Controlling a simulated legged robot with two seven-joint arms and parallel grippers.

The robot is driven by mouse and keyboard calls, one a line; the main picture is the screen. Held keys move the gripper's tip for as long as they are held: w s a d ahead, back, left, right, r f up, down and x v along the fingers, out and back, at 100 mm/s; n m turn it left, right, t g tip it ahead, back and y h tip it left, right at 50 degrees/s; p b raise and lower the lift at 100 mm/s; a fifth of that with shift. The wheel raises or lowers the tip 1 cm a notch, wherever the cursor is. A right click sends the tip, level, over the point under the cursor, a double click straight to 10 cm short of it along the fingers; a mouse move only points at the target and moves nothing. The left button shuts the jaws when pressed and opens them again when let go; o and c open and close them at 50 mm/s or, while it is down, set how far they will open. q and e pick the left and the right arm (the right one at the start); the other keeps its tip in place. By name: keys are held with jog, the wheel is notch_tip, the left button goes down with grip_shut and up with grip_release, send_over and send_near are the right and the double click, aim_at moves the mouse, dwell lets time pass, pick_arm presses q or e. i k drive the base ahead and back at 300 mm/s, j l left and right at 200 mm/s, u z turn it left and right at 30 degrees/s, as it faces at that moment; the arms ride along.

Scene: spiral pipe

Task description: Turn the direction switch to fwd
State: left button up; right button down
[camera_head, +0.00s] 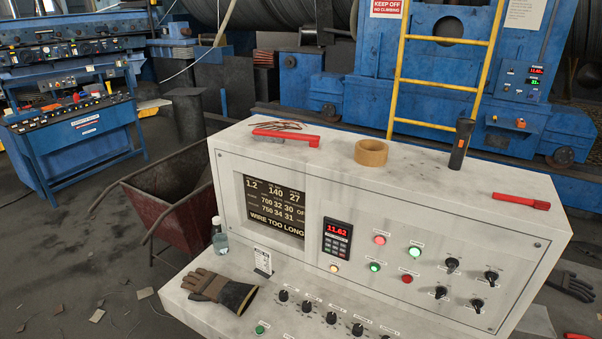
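The control console (235,140) stands in the middle, with an upright panel and a sloping lower desk. Several black rotary switches sit at the panel's right: upper left (452,265), upper right (491,277), lower left (440,292) and lower right (477,305). A row of black knobs (331,318) runs along the lower desk. The labels are too small to read, so I cannot tell which one is the direction switch or where it points. Neither of my grippers is in view.
A display (274,212) reads "WIRE TOO LONG"; a red readout (337,231) is beside it. A glove (215,288) and bottle (219,238) rest at the desk's left. Tape (371,152), a flashlight (461,143) and red-handled tools (285,137) lie on top. A wheelbarrow (180,205) stands left.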

aim_at(492, 277)
jog(key=z, duration=1.45)
